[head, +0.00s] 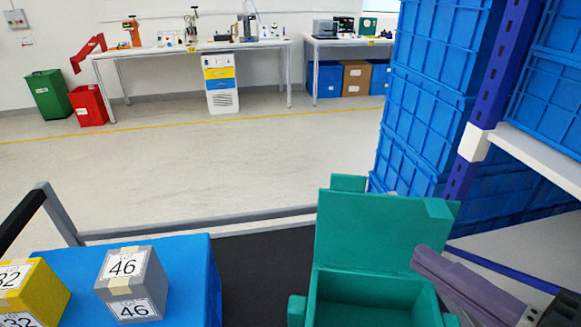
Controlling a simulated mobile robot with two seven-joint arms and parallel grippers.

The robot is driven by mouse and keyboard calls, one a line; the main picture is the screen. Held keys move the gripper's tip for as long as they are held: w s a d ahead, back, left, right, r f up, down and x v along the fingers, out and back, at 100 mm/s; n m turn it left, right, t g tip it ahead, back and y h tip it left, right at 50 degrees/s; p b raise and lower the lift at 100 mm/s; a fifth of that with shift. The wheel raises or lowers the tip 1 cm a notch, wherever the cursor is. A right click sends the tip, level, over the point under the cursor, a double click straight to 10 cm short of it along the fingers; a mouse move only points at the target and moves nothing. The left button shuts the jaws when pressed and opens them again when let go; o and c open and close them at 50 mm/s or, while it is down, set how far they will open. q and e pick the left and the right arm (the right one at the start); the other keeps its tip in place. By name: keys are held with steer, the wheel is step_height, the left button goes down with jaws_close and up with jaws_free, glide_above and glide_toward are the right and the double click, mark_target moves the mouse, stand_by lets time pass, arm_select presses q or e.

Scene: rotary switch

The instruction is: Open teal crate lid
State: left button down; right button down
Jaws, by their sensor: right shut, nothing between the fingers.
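The teal crate (296,311) is at the bottom of the head view, right of centre, on a dark surface. Its lid (365,232) stands raised at the back, showing its inner face, so the crate's mouth is open. The part of the inside that shows looks empty. My right gripper (425,262) comes in from the lower right, with its purple-grey fingers shut and nothing between them. Its tips overlap the lower right of the lid; I cannot tell if they touch. The crate's front is cut off by the frame. My left gripper is out of view.
A blue crate (211,285) stands at left with a grey box (133,283) and a yellow box (41,293) on it. Stacked blue crates (430,90) and a rack post (492,90) stand at right. Open floor (200,180) lies beyond the cart rail.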

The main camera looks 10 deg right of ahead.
mark_target(363, 176)
steer(key=x, duration=0.4)
steer(key=d+x, duration=0.1)
steer(key=x, duration=0.3)
steer(key=w+d+b+x, duration=0.1)
steer(key=x, duration=0.3)
steer(key=shift+w+d, duration=0.1)
steer(key=shift+w, duration=0.15)
steer(key=shift+w+d, duration=0.1)
steer(key=shift+w, duration=0.1)
steer(key=shift+w, duration=0.1)
steer(key=w, duration=0.1)
steer(key=w+d+b, duration=0.1)
steer(key=shift+w+f+m+g, duration=0.25)
steer(key=shift+w+m+g, duration=0.05)
steer(key=shift+g, duration=0.1)
steer(key=shift+w+r, duration=0.15)
steer(key=shift+w, duration=0.15)
steer(key=shift+r, duration=0.15)
